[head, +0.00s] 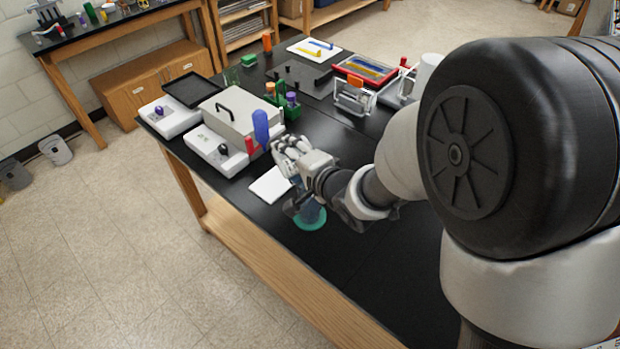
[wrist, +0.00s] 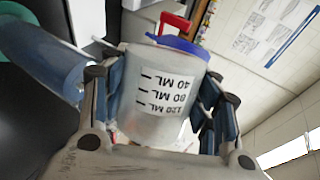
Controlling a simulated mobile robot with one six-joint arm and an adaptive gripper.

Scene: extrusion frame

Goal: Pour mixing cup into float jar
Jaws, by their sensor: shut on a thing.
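The label reads upside down in the wrist view, and the fingers (wrist: 160,100) stand on both sides of the cup. The cup is hard to make out in the head view. A blue, see-through jar, seemingly the float jar (head: 311,212), stands on a teal base below my gripper, partly hidden by it. It also shows at the left of the wrist view (wrist: 45,60). Its contents cannot be made out.
A white pad (head: 270,185) lies left of the jar on the black table. The table's front edge is close to the jar.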

